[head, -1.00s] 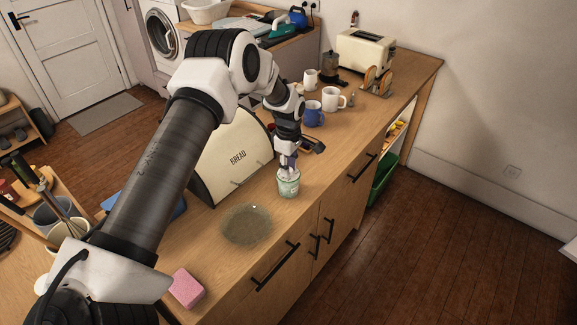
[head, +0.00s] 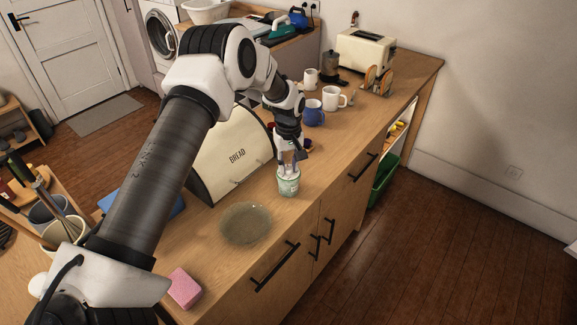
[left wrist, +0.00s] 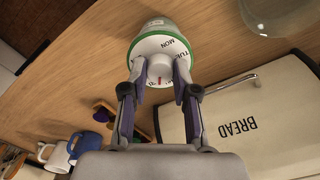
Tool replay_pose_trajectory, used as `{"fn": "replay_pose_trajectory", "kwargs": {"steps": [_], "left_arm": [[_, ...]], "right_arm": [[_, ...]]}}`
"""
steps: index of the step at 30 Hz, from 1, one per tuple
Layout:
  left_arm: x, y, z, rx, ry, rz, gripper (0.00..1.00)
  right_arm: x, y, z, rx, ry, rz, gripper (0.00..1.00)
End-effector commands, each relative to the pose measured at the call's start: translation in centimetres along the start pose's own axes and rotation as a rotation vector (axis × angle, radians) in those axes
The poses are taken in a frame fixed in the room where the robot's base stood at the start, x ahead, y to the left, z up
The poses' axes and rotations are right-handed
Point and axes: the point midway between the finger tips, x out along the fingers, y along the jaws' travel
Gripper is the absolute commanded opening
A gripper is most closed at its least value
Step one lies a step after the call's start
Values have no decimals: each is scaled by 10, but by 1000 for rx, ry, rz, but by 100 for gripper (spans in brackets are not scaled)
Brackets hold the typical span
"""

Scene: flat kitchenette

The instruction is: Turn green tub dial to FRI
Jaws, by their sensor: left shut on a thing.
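The green tub (head: 289,181) stands upright on the wooden counter, in front of the bread bin. In the left wrist view the tub (left wrist: 165,22) has a white dial with a green rim and day letters, with MON and TUE readable. My left gripper (head: 289,165) points down onto the tub's top. In the left wrist view its two fingers (left wrist: 160,75) are shut on the white knob of the dial (left wrist: 158,68). A small red mark shows between the fingers. The remaining day letters are hidden or too small to read. My right gripper is in neither view.
A cream bread bin (head: 232,158) stands just behind the tub. A glass plate (head: 246,225) lies in front left of it, and a pink sponge (head: 184,288) sits nearer. A blue mug (head: 314,113), a white mug (head: 333,98) and a toaster (head: 365,50) stand farther back.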

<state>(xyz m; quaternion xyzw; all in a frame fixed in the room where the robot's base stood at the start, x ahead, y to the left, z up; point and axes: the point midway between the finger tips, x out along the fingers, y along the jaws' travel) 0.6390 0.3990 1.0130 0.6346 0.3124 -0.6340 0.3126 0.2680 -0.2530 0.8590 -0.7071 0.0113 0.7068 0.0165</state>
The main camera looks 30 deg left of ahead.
Motion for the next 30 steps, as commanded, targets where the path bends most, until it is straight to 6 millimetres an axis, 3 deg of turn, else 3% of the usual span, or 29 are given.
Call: {"fn": "replay_pose_trajectory", "kwargs": {"steps": [12,28,29,30], "left_arm": [[1,0,0,213,-1,-1,0],[1,0,0,244,-1,-1,0],[1,0,0,244,-1,-1,32],[1,0,0,244,-1,-1,46]], "right_arm": [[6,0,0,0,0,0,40],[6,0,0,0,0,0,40],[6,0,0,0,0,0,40],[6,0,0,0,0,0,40]]}}
